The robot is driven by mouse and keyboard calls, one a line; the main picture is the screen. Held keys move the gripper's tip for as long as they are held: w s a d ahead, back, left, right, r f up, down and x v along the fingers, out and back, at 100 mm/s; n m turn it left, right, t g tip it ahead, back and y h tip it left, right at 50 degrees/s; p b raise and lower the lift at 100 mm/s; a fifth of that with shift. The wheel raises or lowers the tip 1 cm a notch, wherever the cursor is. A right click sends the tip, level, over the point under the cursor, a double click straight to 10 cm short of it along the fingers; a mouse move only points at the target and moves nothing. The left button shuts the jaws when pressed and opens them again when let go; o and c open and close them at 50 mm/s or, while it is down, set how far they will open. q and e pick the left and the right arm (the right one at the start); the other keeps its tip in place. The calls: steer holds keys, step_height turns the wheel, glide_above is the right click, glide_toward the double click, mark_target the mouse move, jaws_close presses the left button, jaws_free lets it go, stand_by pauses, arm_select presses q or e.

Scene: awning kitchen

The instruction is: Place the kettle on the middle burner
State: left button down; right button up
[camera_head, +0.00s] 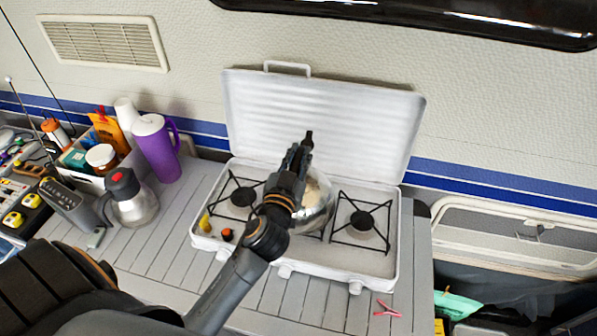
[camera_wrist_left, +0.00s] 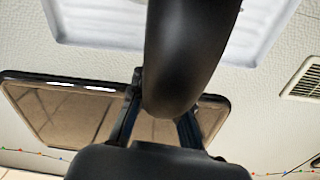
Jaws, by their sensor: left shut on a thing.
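The kettle (camera_head: 317,208) is shiny and rounded, partly hidden behind my left arm and gripper in the head view. It is over the middle of the white camping stove (camera_head: 335,268), between the left burner (camera_head: 243,197) and the right burner (camera_head: 362,221). The middle burner is mostly hidden beneath it, and I cannot tell whether the kettle touches the grate. My left gripper (camera_head: 298,163) is shut on the kettle's black handle, which fills the upper middle of the left wrist view (camera_wrist_left: 187,50). My right gripper is not in view.
The stove's raised lid (camera_head: 320,125) stands behind the burners. Small orange and yellow items (camera_head: 227,235) lie at the stove's front left. The slatted counter's front is mostly clear.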

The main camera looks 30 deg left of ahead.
arm_select(q)
steer(key=shift+w+a+f, duration=0.15)
steer(key=shift+w+f, duration=0.05)
steer(key=shift+w, duration=0.05)
steer(key=f+b, duration=0.3)
steer(key=f, duration=0.1)
steer(key=shift+w+a, duration=0.15)
steer(key=shift+w, duration=0.15)
steer(key=shift+r, duration=0.15)
steer(key=shift+s+b, duration=0.1)
steer(key=shift+b, duration=0.2)
steer(key=c, duration=1.3)
jaws_free()
steer(key=shift+f, duration=0.25)
